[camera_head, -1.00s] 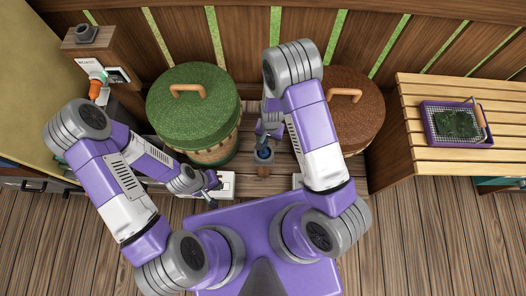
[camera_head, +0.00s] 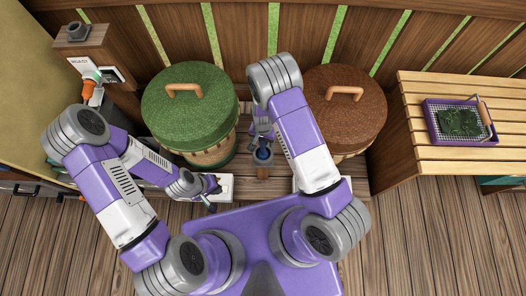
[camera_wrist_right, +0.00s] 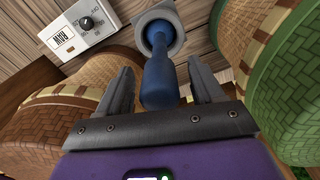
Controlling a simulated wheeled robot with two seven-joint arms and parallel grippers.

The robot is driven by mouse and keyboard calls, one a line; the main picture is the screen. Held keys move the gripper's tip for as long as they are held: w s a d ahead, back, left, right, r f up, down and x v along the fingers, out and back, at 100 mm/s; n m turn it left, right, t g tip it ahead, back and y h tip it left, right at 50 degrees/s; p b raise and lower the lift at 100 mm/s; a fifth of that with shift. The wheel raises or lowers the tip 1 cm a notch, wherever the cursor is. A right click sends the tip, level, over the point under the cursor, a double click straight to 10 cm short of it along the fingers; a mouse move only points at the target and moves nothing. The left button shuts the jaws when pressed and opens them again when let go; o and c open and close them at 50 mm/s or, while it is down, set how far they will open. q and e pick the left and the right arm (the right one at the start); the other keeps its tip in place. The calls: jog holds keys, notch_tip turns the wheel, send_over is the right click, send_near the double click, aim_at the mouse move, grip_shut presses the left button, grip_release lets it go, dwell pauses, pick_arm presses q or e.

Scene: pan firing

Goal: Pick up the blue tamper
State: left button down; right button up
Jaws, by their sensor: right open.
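The blue tamper (camera_wrist_right: 158,76) stands in a grey square holder (camera_wrist_right: 179,22) in the right wrist view. In the head view its blue top (camera_head: 263,154) shows on a small wooden stand between the two baskets. My right gripper (camera_wrist_right: 161,82) is open, with one finger on each side of the tamper's handle. A gap shows on both sides, so the fingers look clear of it. In the head view my right gripper (camera_head: 261,134) is partly hidden by its arm. My left gripper (camera_head: 212,192) is left of the stand, away from the tamper; its jaws are too small to judge.
A green-lidded basket (camera_head: 189,105) and a brown-lidded basket (camera_head: 345,100) flank the stand closely. A white device with a dial (camera_wrist_right: 84,32) lies near the holder. A purple-framed tray (camera_head: 460,142) with dark leaves sits on the slatted bench (camera_head: 415,88) at right.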

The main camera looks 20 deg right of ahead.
grip_shut()
jog(key=shift+r, duration=0.15)
notch_tip(320, 180, up, 10)
jog(key=p, duration=0.3)
dwell(0.4)
jog(key=c, duration=0.8)
grip_release()
grip_shut()
